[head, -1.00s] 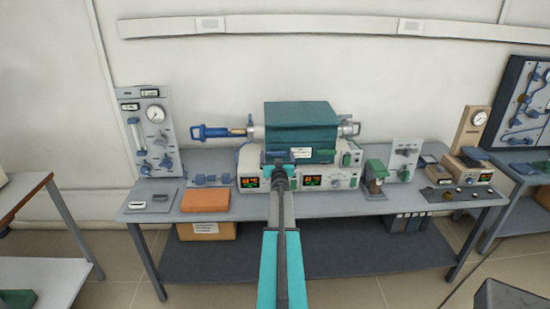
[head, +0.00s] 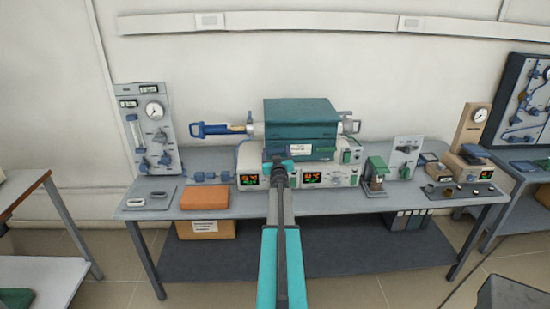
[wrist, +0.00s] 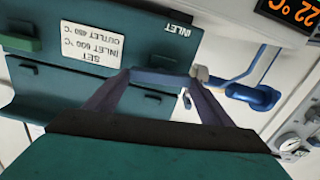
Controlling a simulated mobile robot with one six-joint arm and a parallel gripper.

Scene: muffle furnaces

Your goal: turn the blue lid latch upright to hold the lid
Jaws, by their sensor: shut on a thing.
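The teal tube furnace (head: 300,118) stands on the bench with its lid down. In the wrist view its front (wrist: 100,80) appears upside down. The blue lid latch (wrist: 162,79) shows between my fingertips as a short bar lying across the picture, roughly along the furnace front. My gripper (wrist: 163,84) is shut on it, one finger at each end of the bar. In the head view my gripper (head: 278,160) is at the left front of the furnace and hides the latch there.
The furnace tube's blue handle (head: 212,130) sticks out at left and shows right of my fingers in the wrist view (wrist: 255,95). Controllers with lit displays (head: 312,179) are below. An orange block (head: 204,198) lies left; a green-topped device (head: 374,172) stands right.

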